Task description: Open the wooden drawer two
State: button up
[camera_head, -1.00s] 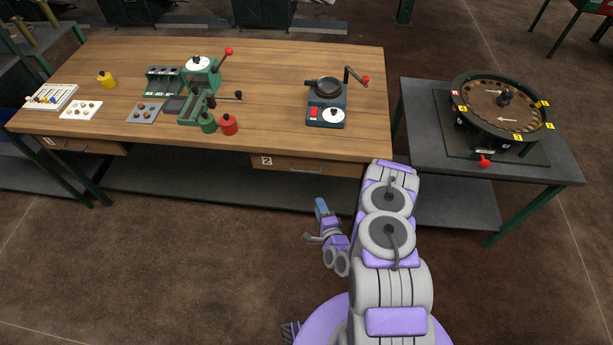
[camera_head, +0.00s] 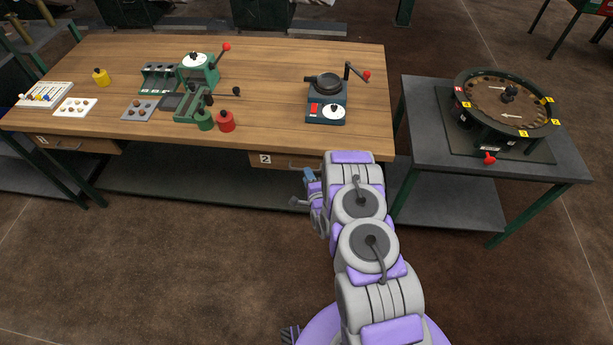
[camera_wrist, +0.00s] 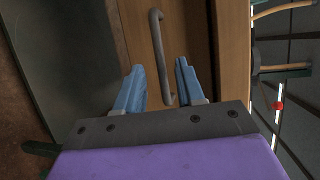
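Drawer two (camera_head: 285,160) is a wooden drawer under the front edge of the workbench, marked with a white label "2" (camera_head: 265,159). It looks shut. In the wrist view its grey metal bar handle (camera_wrist: 160,55) stands out from the wooden front (camera_wrist: 185,30). My gripper (camera_wrist: 161,78) is open, its two blue fingers apart, with the lower end of the handle between them in the picture. I cannot tell whether the fingers touch it. In the head view my gripper (camera_head: 308,178) is just below the drawer, and my arm hides the drawer's right part.
Drawer one (camera_head: 65,143) is under the left of the wooden bench top (camera_head: 280,90). A grey side table (camera_head: 430,140) with a round dial device (camera_head: 505,110) stands on the right. A dark lower shelf (camera_head: 190,187) lies under the bench. Open floor lies in front.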

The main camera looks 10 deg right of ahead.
jog(key=shift+w+f, duration=0.2)
jog(key=shift+w, duration=0.9)
jog(key=shift+c, duration=0.3)
grip_shut()
jog(key=shift+s+f, duration=0.1)
